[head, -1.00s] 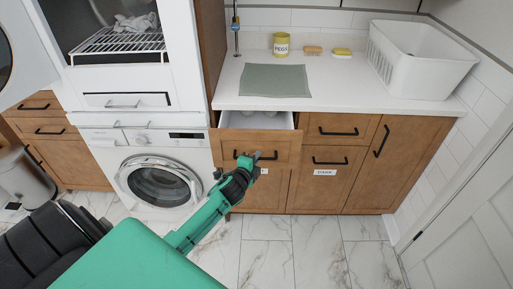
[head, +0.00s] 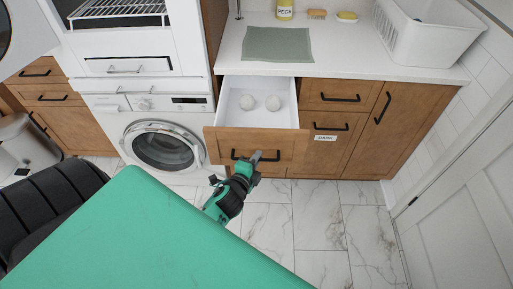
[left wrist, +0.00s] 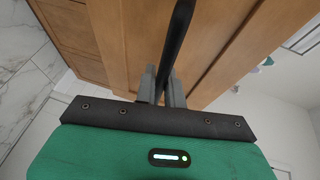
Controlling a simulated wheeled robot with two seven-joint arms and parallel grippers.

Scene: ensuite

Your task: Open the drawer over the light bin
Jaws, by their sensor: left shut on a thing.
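The wooden drawer (head: 222,143) under the counter stands well pulled out, and two pale balls (head: 261,102) lie inside its white interior. Its black bar handle (head: 273,159) is on the front. My left gripper (head: 255,160) is at the left part of this handle. In the left wrist view my gripper's grey fingers (left wrist: 161,88) are shut around the dark handle bar (left wrist: 176,40). The bin front below the drawer is mostly hidden by the drawer and my arm. The cabinet front to its right has a label reading DARK (head: 325,138). My right gripper is not in view.
A white washing machine (head: 165,140) stands left of the drawer. The counter (head: 345,60) above holds a grey-green mat (head: 277,44), a yellow peg tin (head: 285,9) and a white basket (head: 425,35). The marble floor (head: 320,225) in front is open.

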